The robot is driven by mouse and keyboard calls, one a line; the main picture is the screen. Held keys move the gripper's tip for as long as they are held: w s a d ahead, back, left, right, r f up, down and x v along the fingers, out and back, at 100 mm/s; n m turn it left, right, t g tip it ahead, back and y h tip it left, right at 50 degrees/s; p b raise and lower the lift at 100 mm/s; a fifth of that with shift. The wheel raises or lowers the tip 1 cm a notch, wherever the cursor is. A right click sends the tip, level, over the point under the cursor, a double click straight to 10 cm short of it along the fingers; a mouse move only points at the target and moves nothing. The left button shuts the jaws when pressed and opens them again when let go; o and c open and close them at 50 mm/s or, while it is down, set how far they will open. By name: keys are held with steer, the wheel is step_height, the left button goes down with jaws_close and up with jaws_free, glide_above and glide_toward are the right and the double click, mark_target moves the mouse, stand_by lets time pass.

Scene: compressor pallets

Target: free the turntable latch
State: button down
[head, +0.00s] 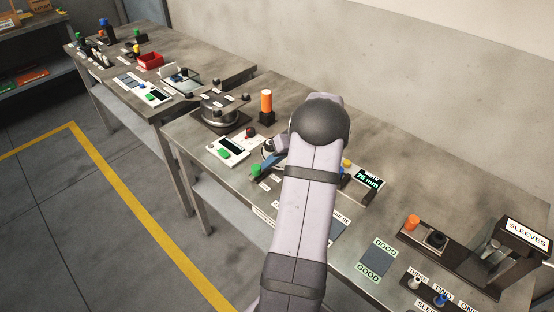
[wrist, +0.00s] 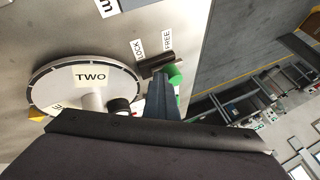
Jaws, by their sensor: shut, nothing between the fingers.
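In the wrist view the turntable (wrist: 50,88) is a pale round disc with a dark rim, marked TWO. Beside it is the latch, a dark slotted block (wrist: 158,62) with a green knob (wrist: 176,72). A LOCK label (wrist: 139,49) and a FREE label (wrist: 167,40) stand by the block; the knob shows at the FREE side. My gripper (wrist: 163,90) is shut and empty, its fingertips beside the green knob and partly covering it. I cannot tell whether they touch. In the head view the green knob (head: 256,169) shows left of my arm, which hides most of the turntable.
A white panel (head: 229,148) with a green button and a round fixture (head: 218,110) stand to the left. An orange cylinder (head: 266,102) stands behind. A 75 mm display (head: 368,180) and a sleeve rack (head: 515,240) are to the right. The bench's front edge is close to the latch.

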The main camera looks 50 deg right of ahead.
steer(key=shift+s+a+f, duration=0.1)
steer(key=shift+f, duration=0.05)
steer(key=d, duration=0.1)
steer(key=s+d, duration=0.1)
steer(key=d, duration=0.2)
steer(key=shift+s, duration=0.35)
steer(key=b+v, duration=0.2)
steer(key=v, duration=0.8)
steer(key=shift+w+a, duration=0.1)
steer(key=shift+a, duration=0.05)
